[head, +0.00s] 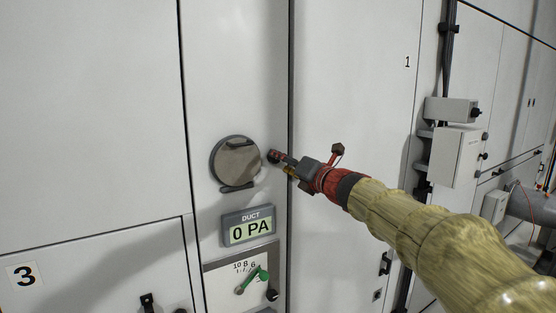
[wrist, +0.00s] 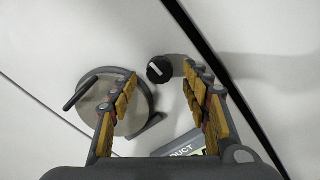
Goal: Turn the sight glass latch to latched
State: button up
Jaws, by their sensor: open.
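The sight glass (head: 237,162) is a round grey disc with dark bars at its upper and lower edges, on a narrow white panel. It also shows at the left in the wrist view (wrist: 112,100), partly behind a finger. A small round black knob with a white mark (wrist: 159,70), which looks like the latch, sits to the right of the glass on a grey backing. The white mark points up-left. My gripper (wrist: 160,80) is open, its yellow-padded fingers on either side of the knob in the picture. Contact cannot be told. In the head view my gripper (head: 284,162) largely hides the knob.
A duct display (head: 249,229) reading 0 PA is below the glass. Under it is a scale with a green lever (head: 256,278). Grey boxes (head: 456,152) stick out from the wall at the right. Smooth white panels surround the glass.

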jog(key=shift+x, duration=1.85)
jog(key=c, duration=1.1)
jog(key=shift+c, duration=0.3)
